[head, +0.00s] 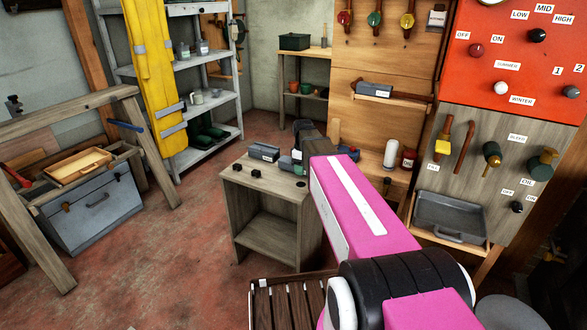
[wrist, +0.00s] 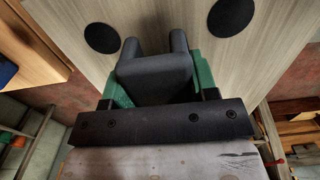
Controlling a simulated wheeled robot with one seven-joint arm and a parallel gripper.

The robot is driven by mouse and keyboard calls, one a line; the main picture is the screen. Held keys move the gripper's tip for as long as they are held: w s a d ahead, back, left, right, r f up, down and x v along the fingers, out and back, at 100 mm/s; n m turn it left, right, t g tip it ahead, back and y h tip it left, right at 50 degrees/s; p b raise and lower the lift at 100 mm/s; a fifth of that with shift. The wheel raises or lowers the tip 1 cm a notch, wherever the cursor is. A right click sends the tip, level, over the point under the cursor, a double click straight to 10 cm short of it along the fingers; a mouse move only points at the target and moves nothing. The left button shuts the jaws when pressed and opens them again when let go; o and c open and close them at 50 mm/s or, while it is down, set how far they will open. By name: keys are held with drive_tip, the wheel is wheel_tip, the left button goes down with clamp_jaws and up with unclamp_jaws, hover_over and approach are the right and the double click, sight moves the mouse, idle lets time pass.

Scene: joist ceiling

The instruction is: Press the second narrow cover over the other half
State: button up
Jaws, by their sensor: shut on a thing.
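My gripper (wrist: 152,85) is shut on a dark grey piece (wrist: 155,76) with two raised prongs, held between its green-sided fingers. I take this piece to be the narrow cover, but its full outline is hidden by the gripper's black bar. Beyond it is a pale wood surface with two black round spots (wrist: 102,38) and (wrist: 231,16); the gap to that surface cannot be told. In the head view my gripper (head: 298,154) is over the right back of a small wooden stand (head: 232,186), and my pink arm covers much of that area. I cannot make out the other half.
A control panel (head: 515,50) and a grey tray (head: 452,217) are at the right. A sawhorse (head: 75,125) stands at the left. The floor between is clear.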

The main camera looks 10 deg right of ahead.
drive_tip(key=shift+r, duration=2.3)
